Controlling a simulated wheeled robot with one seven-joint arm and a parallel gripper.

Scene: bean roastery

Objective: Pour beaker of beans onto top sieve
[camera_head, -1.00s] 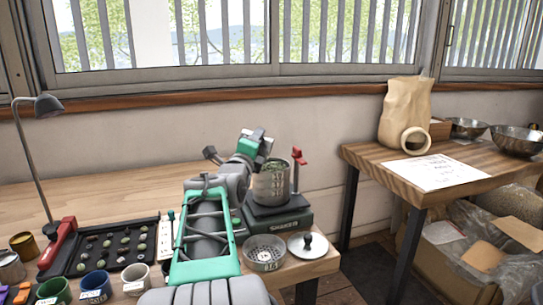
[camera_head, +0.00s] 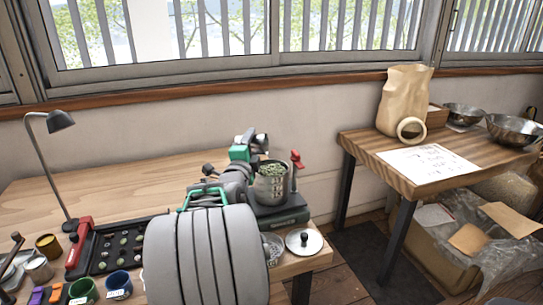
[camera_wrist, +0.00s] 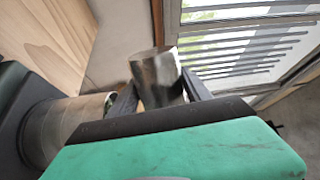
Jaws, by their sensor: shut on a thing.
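The sieve stack (camera_head: 271,187) is a metal cylinder upright on the dark green shaker (camera_head: 278,218). Green beans (camera_head: 270,169) lie in its open top sieve. My gripper (camera_head: 246,150) is behind and slightly left of the stack's top in the head view. In the wrist view its dark fingers are shut on the shiny metal beaker (camera_wrist: 157,78). The beaker's mouth and inside are hidden there, so I cannot tell what it holds. The sieve stack shows at the left of the wrist view (camera_wrist: 55,128), apart from the beaker.
A lid (camera_head: 304,241) and a partly hidden loose sieve (camera_head: 273,247) are in front of the shaker. A red-topped post (camera_head: 295,160) stands right of the stack. A lamp (camera_head: 60,121) and bean tray (camera_head: 122,247) are left. The bench's back left is clear.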

